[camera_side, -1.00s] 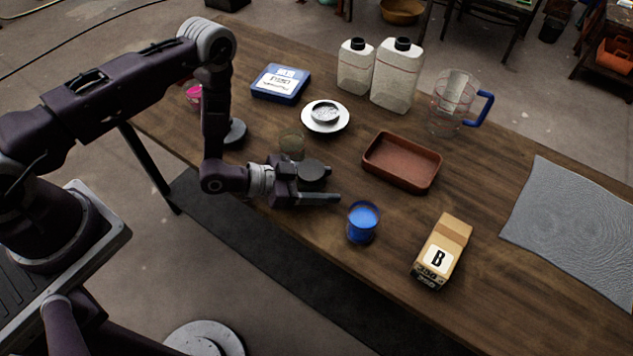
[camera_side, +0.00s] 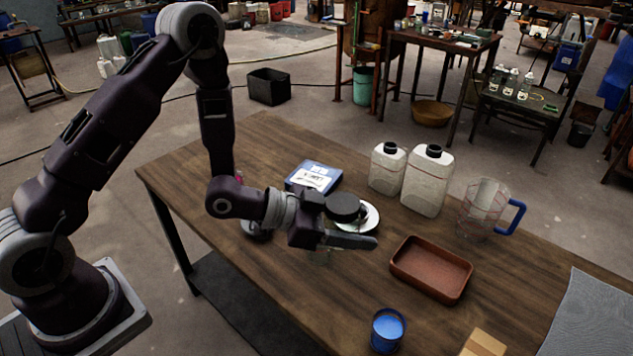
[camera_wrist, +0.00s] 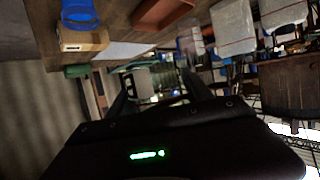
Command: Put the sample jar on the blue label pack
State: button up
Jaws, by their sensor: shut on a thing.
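My gripper (camera_side: 362,241) is above the table in the side view, its long grey finger pointing right. The blue label pack (camera_side: 313,178), with a white label, lies flat on the table behind and left of the gripper. Its top looks clear.
Two white jugs (camera_side: 427,182), a blue-handled pitcher (camera_side: 484,207) and a brown tray (camera_side: 430,270) stand to the right. A blue tub (camera_side: 388,330) and a tan box (camera_side: 484,344) are in front.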

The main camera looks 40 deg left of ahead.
jog(key=w+a+f+n+t+y, duration=0.1)
jog(key=w+a+f+y, duration=0.1)
jog(key=w+a, duration=0.4)
jog(key=r+n+t+y, duration=0.2)
jog(key=n+y, duration=0.5)
send_over(314, 176)
notch_tip(314, 176, down, 15)
jog(key=shift+f, duration=0.1)
jog(key=shift+f, duration=0.1)
jog(key=o, duration=1.4)
